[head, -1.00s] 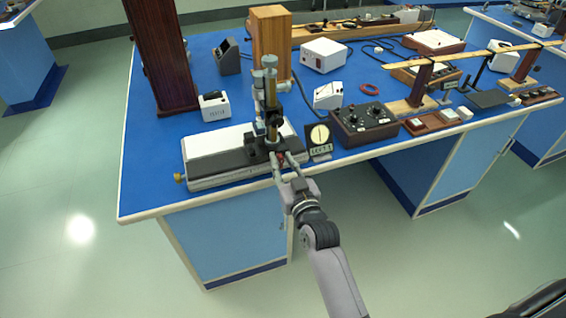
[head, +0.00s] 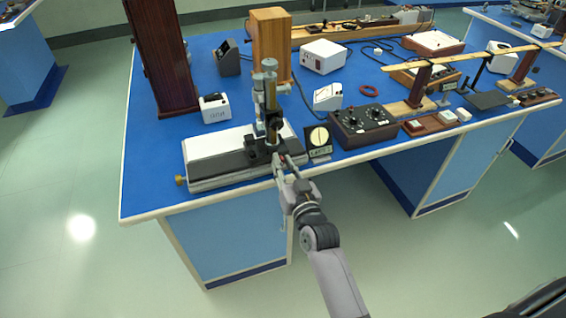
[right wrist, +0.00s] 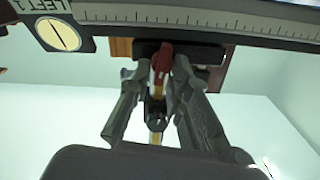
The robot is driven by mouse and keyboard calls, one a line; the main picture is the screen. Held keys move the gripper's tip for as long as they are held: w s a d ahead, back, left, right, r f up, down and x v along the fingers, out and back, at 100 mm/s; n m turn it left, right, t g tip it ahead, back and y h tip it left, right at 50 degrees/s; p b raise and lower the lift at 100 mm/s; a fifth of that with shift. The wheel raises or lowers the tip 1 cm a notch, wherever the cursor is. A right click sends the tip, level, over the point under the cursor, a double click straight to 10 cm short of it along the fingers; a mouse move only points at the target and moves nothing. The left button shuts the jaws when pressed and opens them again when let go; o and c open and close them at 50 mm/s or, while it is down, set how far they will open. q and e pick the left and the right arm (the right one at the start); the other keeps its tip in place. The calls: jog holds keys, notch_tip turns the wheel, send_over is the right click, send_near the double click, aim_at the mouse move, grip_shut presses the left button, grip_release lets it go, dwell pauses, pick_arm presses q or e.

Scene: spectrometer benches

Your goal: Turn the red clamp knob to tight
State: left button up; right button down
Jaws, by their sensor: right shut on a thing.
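The red clamp knob (right wrist: 162,60) shows in the right wrist view between the fingertips of my right gripper (right wrist: 160,68). Both fingers close on it from either side, and the knob looks like a narrow red lever. In the head view my right gripper (head: 283,163) reaches the front edge of the microscope's dark base (head: 235,160), and its fingers mostly hide the knob. The upright brass and grey microscope (head: 270,100) stands just behind. A small dark card with a pale round dial (head: 319,137) stands right of the gripper. My left gripper is not in view.
A black-topped control box (head: 364,125) stands right of the dial card. A small white meter (head: 214,107) and a tall dark wooden case (head: 160,60) stand to the left. The blue table's front edge runs under my right arm; the floor in front is clear.

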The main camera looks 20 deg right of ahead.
jog(key=m, duration=0.2)
jog(key=m+p, duration=0.1)
jog(key=m, duration=0.2)
jog(key=m+p, duration=0.1)
jog(key=m, duration=0.2)
jog(key=shift+d+f, duration=0.15)
jog(key=shift+d, duration=0.2)
jog(key=shift+d+f+m, duration=0.1)
jog(key=shift+f+m, duration=0.1)
jog(key=shift+m, duration=1.75)
jog(key=shift+f+m, duration=0.15)
jog(key=shift+m, duration=1.8)
jog(key=c, duration=1.7)
grip_release()
